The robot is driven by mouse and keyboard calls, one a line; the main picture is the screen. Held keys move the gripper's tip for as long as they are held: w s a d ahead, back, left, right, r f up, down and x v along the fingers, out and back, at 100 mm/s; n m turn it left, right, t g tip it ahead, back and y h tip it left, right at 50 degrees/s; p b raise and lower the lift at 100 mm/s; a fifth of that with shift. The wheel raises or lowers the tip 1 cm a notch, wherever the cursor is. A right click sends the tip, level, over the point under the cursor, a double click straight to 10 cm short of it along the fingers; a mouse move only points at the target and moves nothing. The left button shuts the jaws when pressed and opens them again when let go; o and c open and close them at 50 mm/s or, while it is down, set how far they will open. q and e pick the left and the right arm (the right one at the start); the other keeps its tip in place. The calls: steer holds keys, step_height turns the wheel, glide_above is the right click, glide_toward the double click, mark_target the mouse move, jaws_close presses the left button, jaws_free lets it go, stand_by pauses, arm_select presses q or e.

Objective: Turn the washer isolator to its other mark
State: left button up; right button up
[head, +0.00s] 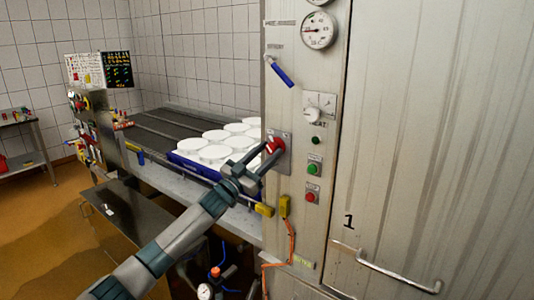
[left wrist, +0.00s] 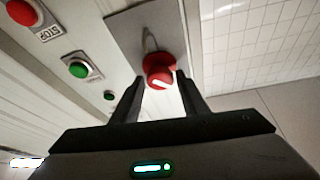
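The washer isolator (head: 277,144) is a red rotary knob on a grey plate on the steel cabinet front. In the left wrist view the red knob (left wrist: 158,68) shows a short white line on its face. My left gripper (head: 264,156) is at the knob and hides part of it in the head view. In the left wrist view the fingers of my left gripper (left wrist: 159,80) stand apart, one on each side of the knob, with a narrow gap visible. The plate's marks are too small to read. My right gripper is out of view.
A green button (head: 313,169) and a red button (head: 311,196) sit below right of the isolator. A dial (head: 319,106) and a blue-handled lever (head: 283,75) are above. A blue tray (head: 187,162) of white moulds stands on the conveyor to the left.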

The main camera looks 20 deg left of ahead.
arm_select(q)
steer(key=c, duration=0.6)
